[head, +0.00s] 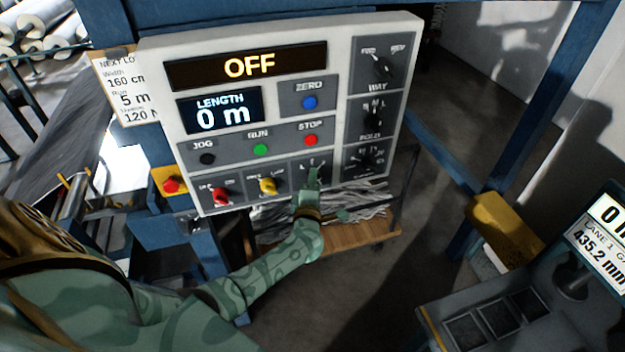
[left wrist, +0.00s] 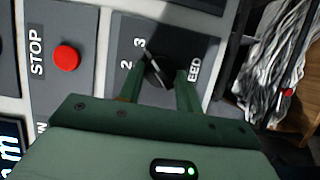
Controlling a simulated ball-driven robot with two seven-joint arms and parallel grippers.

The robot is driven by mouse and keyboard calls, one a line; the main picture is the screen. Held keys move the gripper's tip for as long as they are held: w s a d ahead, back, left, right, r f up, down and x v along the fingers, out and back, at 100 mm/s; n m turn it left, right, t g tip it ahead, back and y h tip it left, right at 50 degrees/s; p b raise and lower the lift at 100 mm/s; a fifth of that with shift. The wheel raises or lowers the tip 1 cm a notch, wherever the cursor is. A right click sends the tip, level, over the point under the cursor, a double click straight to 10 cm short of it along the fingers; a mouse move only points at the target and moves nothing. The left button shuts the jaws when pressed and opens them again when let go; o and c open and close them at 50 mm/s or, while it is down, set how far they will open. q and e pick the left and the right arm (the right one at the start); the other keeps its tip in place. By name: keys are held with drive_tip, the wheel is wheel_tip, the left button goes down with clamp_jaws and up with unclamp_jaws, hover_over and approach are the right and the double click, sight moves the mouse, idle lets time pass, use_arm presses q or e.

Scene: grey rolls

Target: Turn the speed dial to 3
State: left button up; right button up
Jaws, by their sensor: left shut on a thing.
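The speed dial (left wrist: 158,72) is a black knob on a dark grey plate of the control panel (head: 408,70). In the left wrist view its numbers 2 and 3 show, with part of the word "SPEED". The knob's pale pointer line slants toward the 3. My green left gripper (head: 313,180) reaches up to the panel's lower edge and covers most of the dial in the head view. Its fingers (left wrist: 160,92) are shut on the knob from both sides. My right gripper is not in view.
The display (head: 248,66) reads OFF and the length display (head: 220,112) reads 0 m. The red stop button (head: 310,140) is above the dial. A red knob (head: 221,196) and a yellow knob (head: 268,186) are to its left; more black knobs are to its right.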

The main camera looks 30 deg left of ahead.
use_arm(q)
drive_tip(key=shift+f, duration=0.1)
drive_tip(key=o, duration=1)
drive_tip(key=v, duration=1.6)
drive_tip(key=shift+s+d+b, duration=0.15)
drive_tip(key=shift+b, duration=0.2)
